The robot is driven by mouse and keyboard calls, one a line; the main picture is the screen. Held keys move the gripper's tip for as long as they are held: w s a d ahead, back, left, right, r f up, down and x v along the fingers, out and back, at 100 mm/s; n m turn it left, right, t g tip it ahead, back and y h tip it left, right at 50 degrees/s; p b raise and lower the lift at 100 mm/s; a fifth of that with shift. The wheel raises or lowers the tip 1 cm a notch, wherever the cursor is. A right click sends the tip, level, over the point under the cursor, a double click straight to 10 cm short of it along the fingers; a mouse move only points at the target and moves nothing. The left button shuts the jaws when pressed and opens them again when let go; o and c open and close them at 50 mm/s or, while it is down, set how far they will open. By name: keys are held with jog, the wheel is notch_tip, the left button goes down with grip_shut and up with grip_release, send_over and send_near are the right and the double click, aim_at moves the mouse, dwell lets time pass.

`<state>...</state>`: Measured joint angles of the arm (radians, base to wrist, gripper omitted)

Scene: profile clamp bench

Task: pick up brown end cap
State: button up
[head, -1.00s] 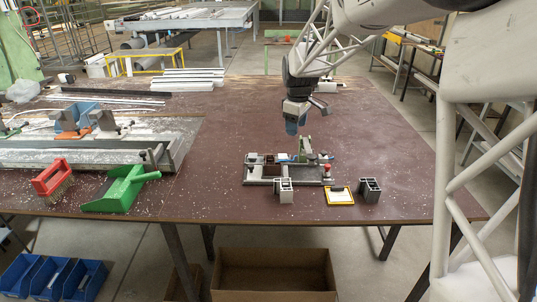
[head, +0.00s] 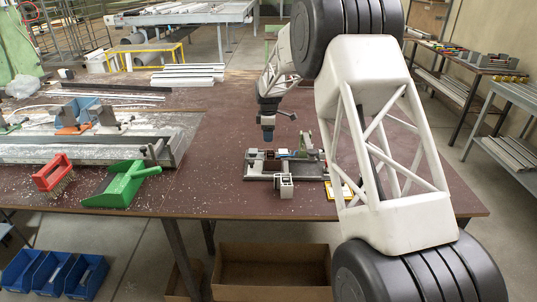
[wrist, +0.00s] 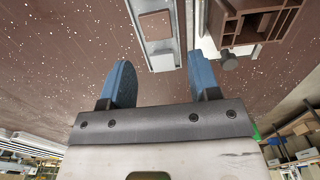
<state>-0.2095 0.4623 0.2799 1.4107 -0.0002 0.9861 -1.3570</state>
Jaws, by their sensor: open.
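A flat brown square, which looks like the brown end cap (wrist: 155,25), lies on a grey metal block at the top of the wrist view. Beside it to the right is a brown hollow profile (wrist: 236,32) with a dark knob below it. My gripper (wrist: 160,62) is open and empty, its two blue fingers apart, with the brown square in line with the gap between them. In the head view my gripper (head: 267,133) hangs above the clamp fixture (head: 255,176), clear of it. The cap is too small to tell surely there.
A grey profile piece (head: 284,187) stands at the fixture's front edge. A yellow-framed plate (head: 333,190) is partly hidden by my arm. The table between dustpan and fixture is clear apart from specks.

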jog(key=shift+w+a+f, duration=0.25)
jog(key=shift+w+f, duration=0.05)
jog(key=shift+f, duration=0.1)
jog(key=shift+f, duration=1.3)
jog(key=shift+d+f, duration=0.15)
jog(key=shift+f, duration=1.15)
jog(key=shift+d+f, duration=0.1)
jog(key=shift+f, duration=1.2)
jog(key=c, duration=0.7)
